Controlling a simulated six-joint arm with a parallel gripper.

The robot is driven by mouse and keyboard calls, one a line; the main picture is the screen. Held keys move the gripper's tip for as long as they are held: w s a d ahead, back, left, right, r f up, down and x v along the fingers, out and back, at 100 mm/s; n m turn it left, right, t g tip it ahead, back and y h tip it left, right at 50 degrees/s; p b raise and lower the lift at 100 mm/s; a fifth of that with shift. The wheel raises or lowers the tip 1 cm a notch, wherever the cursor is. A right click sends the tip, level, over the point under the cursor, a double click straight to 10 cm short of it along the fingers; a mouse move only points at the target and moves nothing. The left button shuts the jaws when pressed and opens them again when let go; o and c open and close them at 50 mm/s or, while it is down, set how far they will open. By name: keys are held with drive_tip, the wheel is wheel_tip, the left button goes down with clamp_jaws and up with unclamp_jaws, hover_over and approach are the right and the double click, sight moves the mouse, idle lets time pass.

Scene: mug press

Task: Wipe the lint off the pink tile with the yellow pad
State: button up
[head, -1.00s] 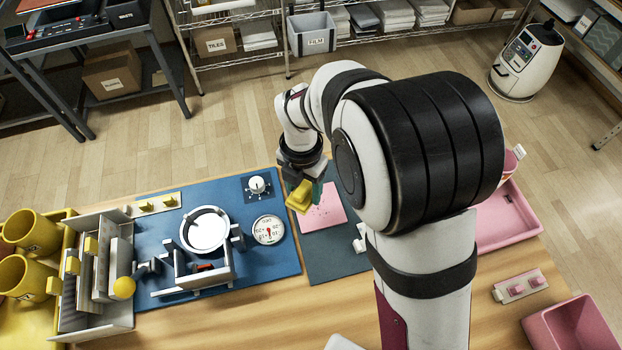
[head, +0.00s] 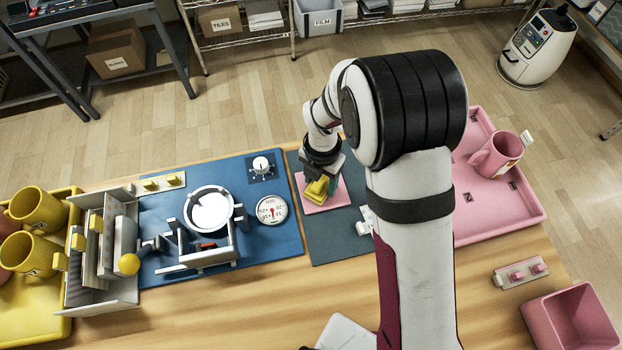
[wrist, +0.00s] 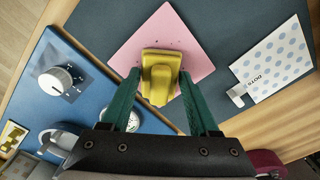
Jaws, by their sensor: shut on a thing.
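The pink tile (head: 340,199) lies flat on the dark grey mat and also shows in the wrist view (wrist: 198,62). Small dark specks of lint show on it beyond the pad in the wrist view. My gripper (head: 328,178) is over the tile, its teal fingers (wrist: 159,78) shut on the yellow pad (wrist: 160,76). The pad also shows in the head view (head: 317,190). It covers the middle of the tile from above; I cannot tell whether it touches. The tile under the pad is hidden.
Left of the tile are a blue mat with a mug press (head: 207,235), a dial gauge (head: 271,209) and a knob (head: 261,166). A dotted card (wrist: 273,62) lies right of the tile. A pink tray (head: 528,215) holds a pink mug (head: 494,156).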

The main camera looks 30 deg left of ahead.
sight(307, 189)
drive_tip(key=shift+w+d, duration=1.6)
drive_tip(key=shift+w, duration=0.15)
drive_tip(key=shift+s+a, duration=2.55)
drive_tip(key=shift+s, duration=0.2)
drive_tip(key=shift+w+a, duration=0.15)
drive_tip(key=shift+a, duration=0.1)
drive_tip(key=shift+w+d, duration=2.6)
drive_tip(key=shift+w, duration=0.2)
drive_tip(key=shift+s+a, duration=1.3)
drive_tip(key=shift+s, duration=0.15)
drive_tip(key=shift+s+a, duration=1.3)
drive_tip(key=shift+s, duration=0.15)
drive_tip(key=shift+w+d+r, duration=0.1)
drive_tip(key=shift+r, duration=4)
